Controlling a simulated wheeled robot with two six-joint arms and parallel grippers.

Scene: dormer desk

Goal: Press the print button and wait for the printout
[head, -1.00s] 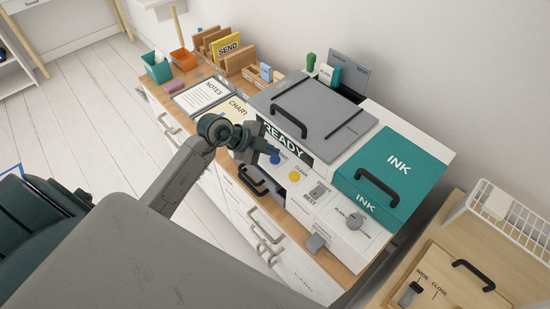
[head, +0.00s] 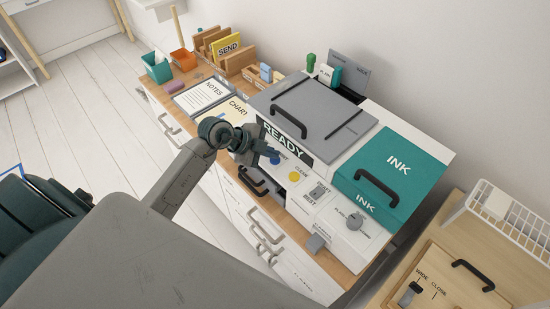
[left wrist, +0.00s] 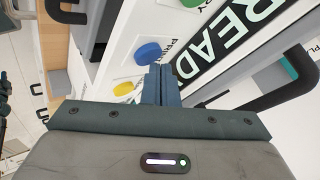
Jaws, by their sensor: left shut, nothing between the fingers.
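The printer (head: 330,150) has a panel with a blue button (head: 275,158) whose label starts with "PRI", and a yellow button (head: 294,176). Its display (head: 285,143) reads "READY". My left gripper (head: 272,153) is shut and empty, just in front of the blue button. In the left wrist view the closed fingertips (left wrist: 160,70) lie close beside the blue button (left wrist: 148,53); I cannot tell whether they touch it. The yellow button (left wrist: 123,88) is to the left there. No printed sheet is clearly visible. My right gripper is not in view.
A grey lid with a black handle (head: 289,122) tops the printer, with a teal INK cover (head: 392,170) to the right. Notes (head: 203,96), a chart sheet (head: 236,109) and wooden holders stand to the left.

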